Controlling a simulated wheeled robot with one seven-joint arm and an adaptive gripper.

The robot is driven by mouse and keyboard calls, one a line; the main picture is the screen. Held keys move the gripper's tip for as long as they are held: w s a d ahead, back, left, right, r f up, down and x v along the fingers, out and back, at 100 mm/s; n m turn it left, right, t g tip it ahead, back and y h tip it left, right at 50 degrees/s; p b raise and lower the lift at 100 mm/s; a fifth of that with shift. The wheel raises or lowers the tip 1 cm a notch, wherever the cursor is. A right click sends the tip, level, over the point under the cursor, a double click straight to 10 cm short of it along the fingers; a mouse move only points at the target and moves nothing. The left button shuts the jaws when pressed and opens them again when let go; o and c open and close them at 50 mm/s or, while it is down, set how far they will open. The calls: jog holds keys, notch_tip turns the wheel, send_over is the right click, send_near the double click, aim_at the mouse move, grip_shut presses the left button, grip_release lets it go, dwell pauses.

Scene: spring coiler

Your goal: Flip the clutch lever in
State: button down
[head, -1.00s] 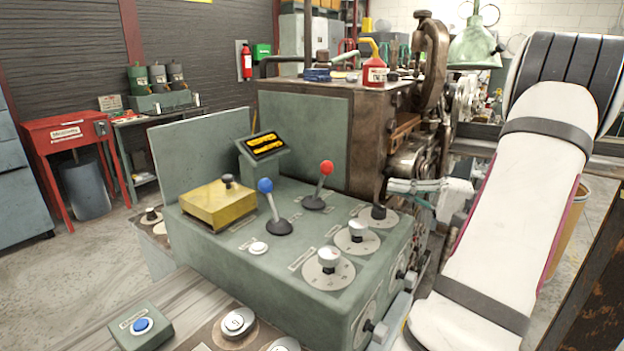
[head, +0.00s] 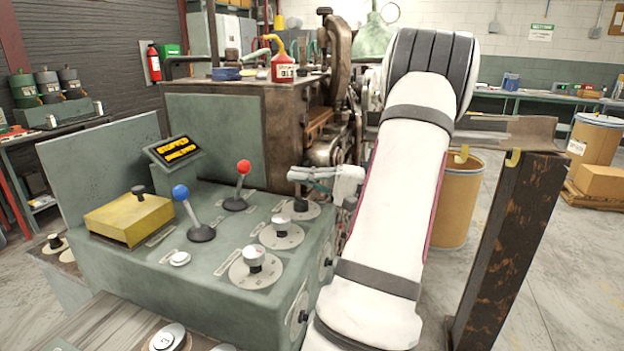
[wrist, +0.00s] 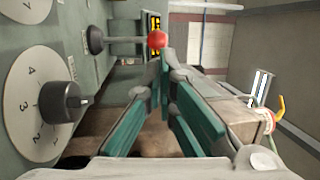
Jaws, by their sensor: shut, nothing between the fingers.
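Two levers stand on the green control console (head: 120,265): one with a red ball knob (head: 244,167) and one with a blue ball knob (head: 180,192). I cannot read which is labelled clutch. Both stand up from black bases, tilted slightly. My gripper (head: 290,174) is shut and empty, to the right of the red-knobbed lever, above the console's back right corner. In the wrist view the red knob (wrist: 157,40) is just beyond my closed fingertips (wrist: 168,62), with its rod running left to its base. A small gap seems to separate them; contact is unclear.
Several dials, including one (head: 255,262), sit along the console's right side. A rusty post (head: 505,240) stands right of my arm.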

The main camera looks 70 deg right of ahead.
jog(key=x, duration=0.8)
jog(key=shift+w, duration=0.2)
jog(key=shift+r, duration=0.15)
notch_tip(320, 180, up, 3)
jog(key=g+h+p, duration=0.1)
jog(key=g+p, duration=0.3)
jog(key=g, duration=0.1)
send_over(242, 180)
jog(key=d, duration=0.1)
jog(key=shift+w+m, duration=0.1)
jog(key=shift+m, duration=0.3)
jog(key=shift+w+g+h+p, duration=0.3)
jog(key=shift+w+g, duration=0.6)
jog(key=shift+w, duration=0.95)
